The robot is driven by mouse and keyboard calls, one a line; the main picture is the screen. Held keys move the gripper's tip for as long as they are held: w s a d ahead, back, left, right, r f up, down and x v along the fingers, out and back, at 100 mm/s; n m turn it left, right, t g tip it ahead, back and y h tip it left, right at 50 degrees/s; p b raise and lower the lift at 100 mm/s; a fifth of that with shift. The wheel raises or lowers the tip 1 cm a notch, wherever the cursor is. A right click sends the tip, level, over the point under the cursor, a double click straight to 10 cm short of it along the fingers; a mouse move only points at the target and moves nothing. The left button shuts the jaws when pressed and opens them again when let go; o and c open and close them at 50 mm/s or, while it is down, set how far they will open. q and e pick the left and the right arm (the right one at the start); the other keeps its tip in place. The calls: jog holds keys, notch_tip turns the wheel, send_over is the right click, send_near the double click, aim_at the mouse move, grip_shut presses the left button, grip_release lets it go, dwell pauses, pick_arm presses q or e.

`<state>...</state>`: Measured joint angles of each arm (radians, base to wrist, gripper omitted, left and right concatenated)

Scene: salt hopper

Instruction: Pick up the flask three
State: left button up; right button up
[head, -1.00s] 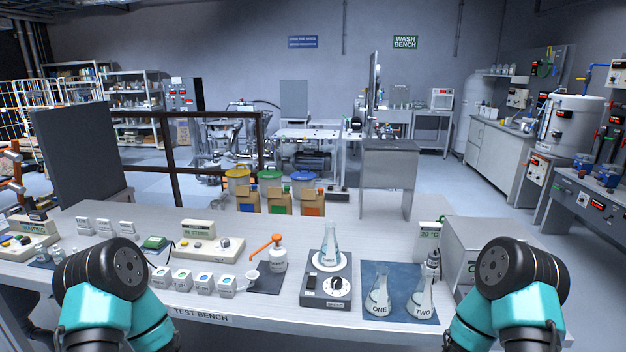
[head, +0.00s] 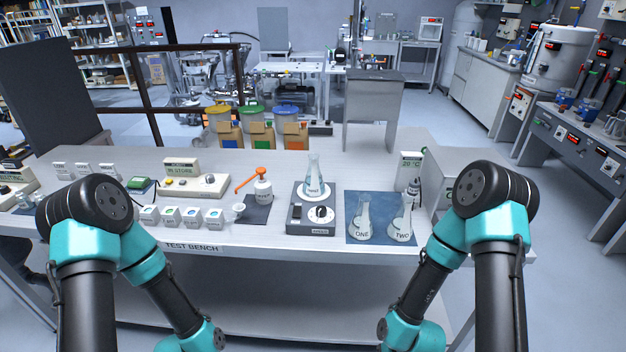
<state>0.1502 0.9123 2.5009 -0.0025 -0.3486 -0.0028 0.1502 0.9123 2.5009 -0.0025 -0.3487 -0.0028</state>
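The flask three (head: 314,177) is a clear conical flask with a label and a little bluish liquid. It stands upright on the round white plate of a grey stirrer (head: 311,215) at the middle of the bench. Flask one (head: 362,219) and flask two (head: 402,220) stand on a blue mat (head: 381,238) to its right. My two arms hang down in front of the bench on the left and right. Both grippers are out of the picture, below its lower edge, and no arm touches a flask.
A dispenser bottle with an orange spout (head: 262,190) stands left of the stirrer, beside a small white cup (head: 239,210). Several small labelled boxes (head: 171,216) line the bench front. A grey box (head: 440,190) and a 20 °C display (head: 411,162) stand at the right.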

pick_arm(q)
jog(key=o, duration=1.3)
